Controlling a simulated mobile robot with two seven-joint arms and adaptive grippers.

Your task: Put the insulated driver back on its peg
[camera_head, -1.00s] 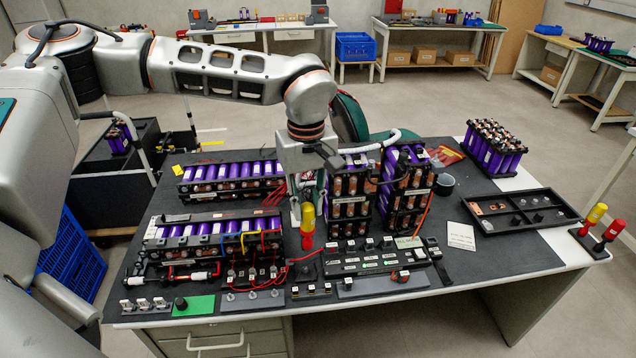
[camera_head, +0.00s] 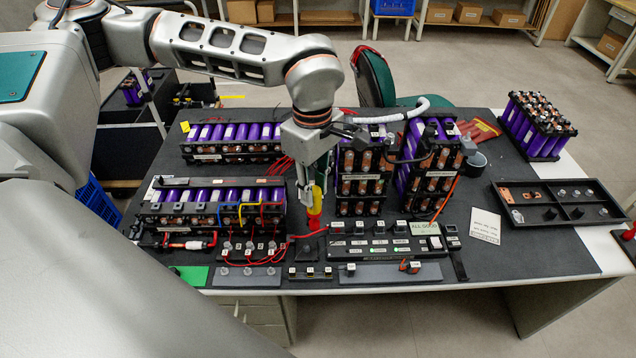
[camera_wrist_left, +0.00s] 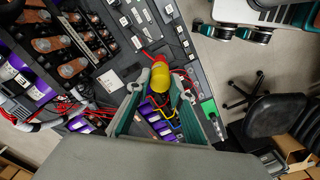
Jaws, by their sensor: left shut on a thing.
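The insulated driver (camera_head: 316,199), with a yellow handle and a red lower part, is held upright in my left gripper (camera_head: 315,184) in the head view, in front of the tall battery modules. In the left wrist view the yellow handle (camera_wrist_left: 161,77) sits between the two fingers of my left gripper (camera_wrist_left: 157,88), which are shut on it. I cannot tell whether its red end touches the table. At the right picture edge, only a red part of the tool stand (camera_head: 629,233) shows; its pegs are cut off. My right gripper is not in view.
Purple battery modules (camera_head: 221,209) stand left and right of the driver on the dark table (camera_head: 480,265). A black control panel (camera_head: 385,241) and loose wires lie in front. A black parts tray (camera_head: 557,204) is at the right. Bare mat lies at front right.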

